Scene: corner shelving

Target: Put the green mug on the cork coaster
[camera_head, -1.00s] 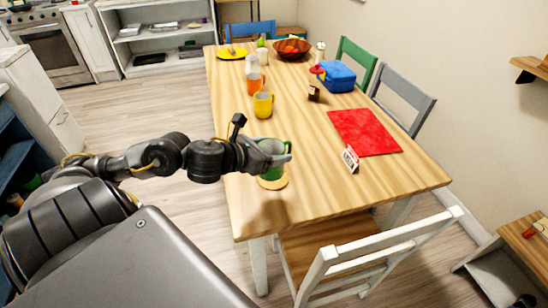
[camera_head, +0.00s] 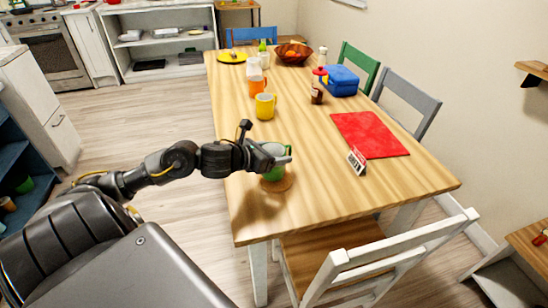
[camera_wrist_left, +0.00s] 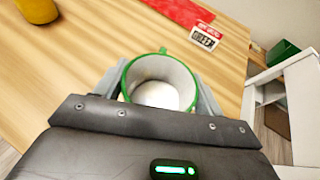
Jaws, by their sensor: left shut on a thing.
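The green mug (camera_head: 272,174) is upright at the near left edge of the table, with my left gripper (camera_head: 276,158) around it. In the left wrist view, the mug (camera_wrist_left: 160,82) is seen from above, white inside with a green rim, between the two fingers of my left gripper (camera_wrist_left: 163,92). The cork coaster (camera_head: 286,185) shows under and around the mug's base in the head view. I cannot tell whether the mug touches it. The coaster is hidden in the wrist view. My right gripper is not in view.
A yellow mug (camera_head: 265,106) and an orange mug (camera_head: 257,88) stand farther back on the wooden table (camera_head: 310,205). A small sign-like display (camera_head: 357,161) stands beside a red mat (camera_head: 369,134). A white chair (camera_head: 380,250) is at the near side. The table right of the coaster is clear.

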